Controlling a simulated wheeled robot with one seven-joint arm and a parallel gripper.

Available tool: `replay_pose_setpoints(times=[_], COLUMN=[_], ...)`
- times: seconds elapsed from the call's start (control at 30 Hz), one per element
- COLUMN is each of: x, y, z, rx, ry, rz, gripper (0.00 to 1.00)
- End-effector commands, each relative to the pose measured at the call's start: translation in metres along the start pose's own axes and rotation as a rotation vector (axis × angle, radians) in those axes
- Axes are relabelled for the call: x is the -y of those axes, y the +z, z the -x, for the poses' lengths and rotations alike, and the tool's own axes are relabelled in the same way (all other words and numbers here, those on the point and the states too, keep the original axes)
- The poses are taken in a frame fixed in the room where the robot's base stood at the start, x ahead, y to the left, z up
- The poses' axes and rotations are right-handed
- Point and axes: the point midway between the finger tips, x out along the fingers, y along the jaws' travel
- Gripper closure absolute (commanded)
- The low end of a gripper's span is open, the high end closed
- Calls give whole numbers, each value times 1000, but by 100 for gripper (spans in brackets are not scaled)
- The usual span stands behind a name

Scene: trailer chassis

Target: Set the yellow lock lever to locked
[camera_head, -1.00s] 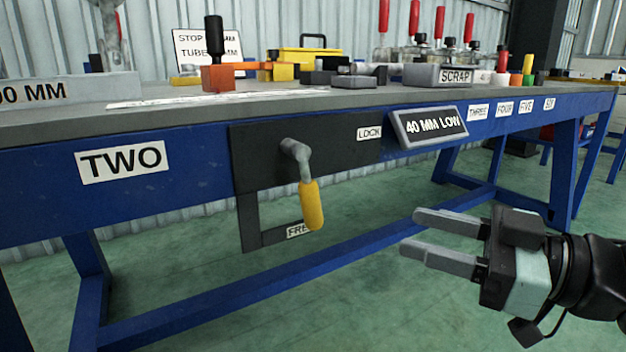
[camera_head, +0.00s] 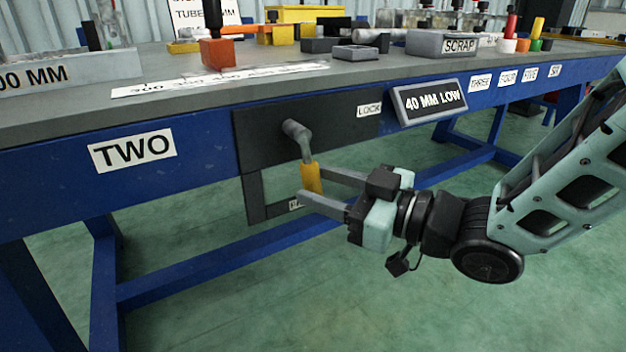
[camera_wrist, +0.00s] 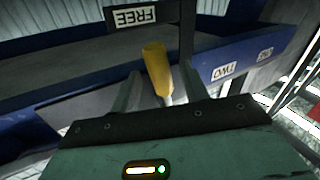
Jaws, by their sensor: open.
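The yellow lock lever (camera_head: 311,178) hangs down from a grey pivot (camera_head: 296,131) on a dark plate (camera_head: 258,135), its handle pointing toward the FREE label, which is mostly covered in the head view. My gripper (camera_head: 312,184) is open, with one finger on each side of the yellow handle. In the wrist view the yellow handle (camera_wrist: 156,68) stands between the two fingers, with a visible gap on each side. The LOCK label (camera_head: 369,110) is at the upper right of the plate. The FREE label (camera_wrist: 145,16) shows upside down in the wrist view.
The blue bench beam carries a TWO label (camera_head: 132,149) at left and a 40 MM LOW sign (camera_head: 430,101) right of the plate. Blocks and a SCRAP tray (camera_head: 440,43) stand on the bench top. Open floor lies in front.

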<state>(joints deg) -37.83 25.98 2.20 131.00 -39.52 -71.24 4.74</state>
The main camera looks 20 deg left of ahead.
Motion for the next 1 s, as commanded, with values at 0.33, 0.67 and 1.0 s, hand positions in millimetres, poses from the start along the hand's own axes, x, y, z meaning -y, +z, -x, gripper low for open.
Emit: replay_pose_setpoints(times=[0.33, 0.67, 1.0], x=[0, 0, -3], y=[0, 0, -2], z=[-24, -24, -23], rx=[0, 0, 11], ry=[0, 1, -1], rz=[-1, -1, 21], gripper=[55, 88, 100])
